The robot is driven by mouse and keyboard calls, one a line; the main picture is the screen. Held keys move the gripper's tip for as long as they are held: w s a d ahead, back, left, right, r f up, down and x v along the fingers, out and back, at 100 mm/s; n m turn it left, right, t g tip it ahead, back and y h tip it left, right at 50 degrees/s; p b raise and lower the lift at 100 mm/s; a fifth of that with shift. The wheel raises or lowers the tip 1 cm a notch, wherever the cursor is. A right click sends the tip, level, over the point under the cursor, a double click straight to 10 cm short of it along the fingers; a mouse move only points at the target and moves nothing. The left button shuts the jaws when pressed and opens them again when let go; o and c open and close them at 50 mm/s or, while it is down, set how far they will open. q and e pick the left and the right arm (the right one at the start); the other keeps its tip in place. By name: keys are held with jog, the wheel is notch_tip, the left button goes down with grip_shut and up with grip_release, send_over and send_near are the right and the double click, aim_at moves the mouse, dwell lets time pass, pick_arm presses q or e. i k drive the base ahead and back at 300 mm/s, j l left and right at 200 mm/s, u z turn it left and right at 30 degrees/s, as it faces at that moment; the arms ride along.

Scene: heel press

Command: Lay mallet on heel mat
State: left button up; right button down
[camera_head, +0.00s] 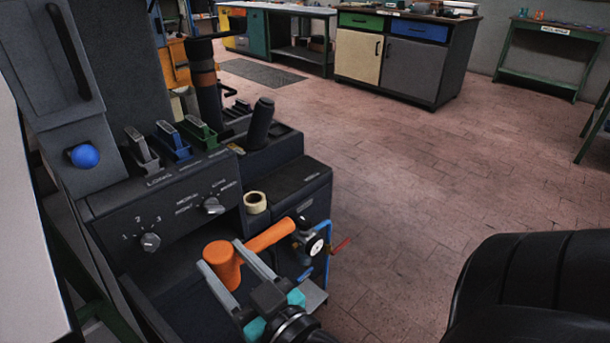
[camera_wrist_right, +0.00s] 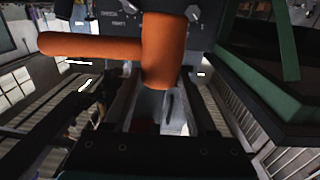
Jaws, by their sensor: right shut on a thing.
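The orange mallet (camera_head: 224,266) is in my right gripper (camera_head: 221,256), whose grey fingers are shut on it in front of the dark press console. In the head view its handle points up and right, toward a small gauge. The right wrist view shows the mallet (camera_wrist_right: 164,50) across the fingers, its handle out to the left. A dark flat ledge (camera_head: 300,184) with a small label lies behind and to the right of the mallet. I cannot tell whether this is the heel mat. The mallet appears apart from the ledge. My left gripper is out of view.
A cream tape roll (camera_head: 255,202) sits at the ledge's left end. A black padded form (camera_head: 545,285) fills the lower right. Brick floor (camera_head: 420,190) is open beyond.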

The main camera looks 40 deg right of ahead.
aim_at(310, 166)
jog(key=i+l, duration=0.1)
jog(key=l, duration=1)
jog(key=i+l, duration=0.15)
jog(key=l, duration=0.4)
jog(key=i+l, duration=0.3)
jog(key=l, duration=0.25)
